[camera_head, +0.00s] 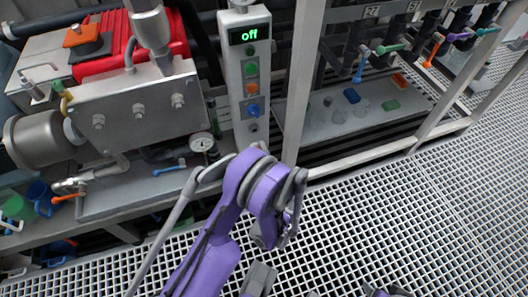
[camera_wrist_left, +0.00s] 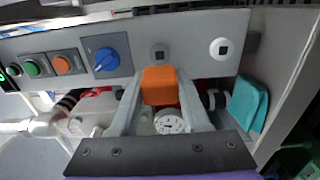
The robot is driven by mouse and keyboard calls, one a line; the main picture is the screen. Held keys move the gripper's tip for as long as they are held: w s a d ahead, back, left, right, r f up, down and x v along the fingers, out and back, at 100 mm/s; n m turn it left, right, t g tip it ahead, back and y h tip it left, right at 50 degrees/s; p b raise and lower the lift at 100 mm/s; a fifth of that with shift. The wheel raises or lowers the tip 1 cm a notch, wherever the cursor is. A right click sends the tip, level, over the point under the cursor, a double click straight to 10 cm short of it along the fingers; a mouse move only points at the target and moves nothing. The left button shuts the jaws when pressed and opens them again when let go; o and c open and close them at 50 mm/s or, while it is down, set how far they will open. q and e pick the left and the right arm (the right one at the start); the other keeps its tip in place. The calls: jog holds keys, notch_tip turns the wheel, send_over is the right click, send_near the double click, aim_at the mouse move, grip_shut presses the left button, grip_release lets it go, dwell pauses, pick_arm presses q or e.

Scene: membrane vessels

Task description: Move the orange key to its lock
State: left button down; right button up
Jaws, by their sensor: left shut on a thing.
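My left gripper (camera_wrist_left: 159,100) is shut on the orange key (camera_wrist_left: 159,86), a block between its two grey fingertips. The key is in front of the lower edge of a grey control panel (camera_wrist_left: 185,40). A grey lock (camera_wrist_left: 159,53) with a dark square hole is just above the key in the wrist view, with a small gap in the picture. A white round lock (camera_wrist_left: 220,48) is to its right. In the head view my purple left arm reaches the foot of the panel (camera_head: 236,95) and hides its lower end. The key is not visible there.
The panel has a blue knob (camera_wrist_left: 105,60), an orange button (camera_wrist_left: 63,64) and a green button (camera_wrist_left: 32,68). A gauge (camera_head: 202,142) and pump machinery (camera_head: 140,105) stand left of the panel. A frame post (camera_head: 303,85) is close on the right. Grated floor (camera_head: 400,220) is open.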

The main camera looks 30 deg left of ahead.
pick_arm(q)
jog(key=shift+a, duration=0.1)
jog(key=shift+p+x, duration=0.7)
jog(key=shift+x, duration=2.15)
jog(key=shift+b, duration=0.7)
jog(key=shift+w+a, duration=0.25)
jog(key=shift+w, duration=0.1)
dwell(0.4)
jog(key=shift+c, duration=1.5)
grip_release()
jog(key=p, duration=0.1)
send_near(255, 130)
jog(key=v, duration=0.4)
jog(key=shift+s+f, duration=0.1)
jog(key=shift+s, duration=0.15)
